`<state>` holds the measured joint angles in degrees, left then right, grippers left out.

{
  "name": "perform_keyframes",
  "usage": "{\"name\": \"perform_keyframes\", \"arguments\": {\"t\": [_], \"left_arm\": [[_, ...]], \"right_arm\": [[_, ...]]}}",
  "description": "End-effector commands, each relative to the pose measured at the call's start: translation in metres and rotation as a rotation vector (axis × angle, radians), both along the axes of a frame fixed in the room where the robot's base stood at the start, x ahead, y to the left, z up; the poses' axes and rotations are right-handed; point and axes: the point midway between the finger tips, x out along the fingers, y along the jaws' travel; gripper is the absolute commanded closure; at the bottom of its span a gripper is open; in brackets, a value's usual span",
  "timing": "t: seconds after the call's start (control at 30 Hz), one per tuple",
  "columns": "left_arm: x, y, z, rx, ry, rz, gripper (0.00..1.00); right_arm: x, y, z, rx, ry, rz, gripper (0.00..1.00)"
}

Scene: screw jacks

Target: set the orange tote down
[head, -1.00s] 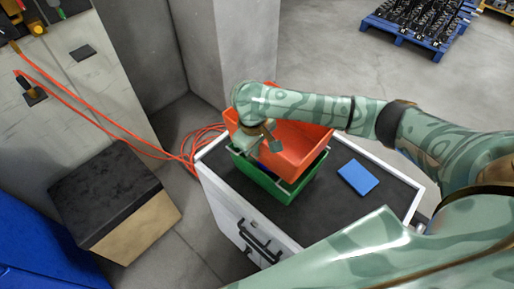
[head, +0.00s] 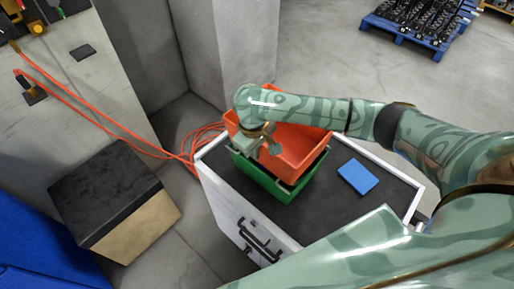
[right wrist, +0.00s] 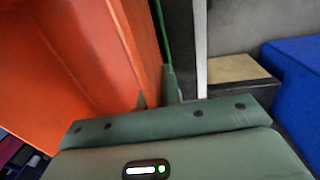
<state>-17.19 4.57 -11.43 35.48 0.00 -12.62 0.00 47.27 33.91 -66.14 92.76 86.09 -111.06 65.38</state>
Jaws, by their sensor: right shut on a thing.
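The orange tote (head: 305,150) is over the green tote (head: 264,183), partly inside its opening and slightly tilted. I cannot tell whether it rests on it. My right gripper (head: 268,150) is shut on the orange tote's left wall, and my wrist and fingers hide part of that wall. In the right wrist view the orange tote (right wrist: 75,50) fills the left side, and a thin green edge (right wrist: 159,25) shows beside it. My left gripper is not in view.
The green tote stands on a white-rimmed cart with a dark top (head: 325,205). A blue flat box (head: 357,177) lies to the right on it. Red cables (head: 195,145) are on the floor behind. A dark-topped box (head: 105,190) stands at the left.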

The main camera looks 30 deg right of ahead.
Motion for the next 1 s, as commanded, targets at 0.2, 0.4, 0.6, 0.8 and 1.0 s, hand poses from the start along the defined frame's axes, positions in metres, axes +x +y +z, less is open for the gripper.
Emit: {"name": "perform_keyframes", "arguments": {"t": [0.2, 0.4, 0.6, 0.8, 1.0], "left_arm": [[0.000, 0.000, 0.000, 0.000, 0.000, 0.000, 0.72], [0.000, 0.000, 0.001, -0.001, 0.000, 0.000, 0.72], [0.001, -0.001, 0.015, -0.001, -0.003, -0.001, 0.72], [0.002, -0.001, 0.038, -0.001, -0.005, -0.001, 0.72], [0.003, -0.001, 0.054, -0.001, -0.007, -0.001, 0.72]], "right_arm": [[0.000, 0.000, 0.000, -0.001, -0.001, 0.000, 0.69], [0.000, 0.000, 0.001, 0.000, 0.001, 0.000, 0.69], [0.000, 0.003, 0.033, 0.000, -0.003, 0.002, 0.69], [-0.002, 0.007, 0.089, -0.001, -0.006, 0.002, 0.69], [-0.004, 0.012, 0.136, -0.002, -0.004, 0.002, 0.69]]}}
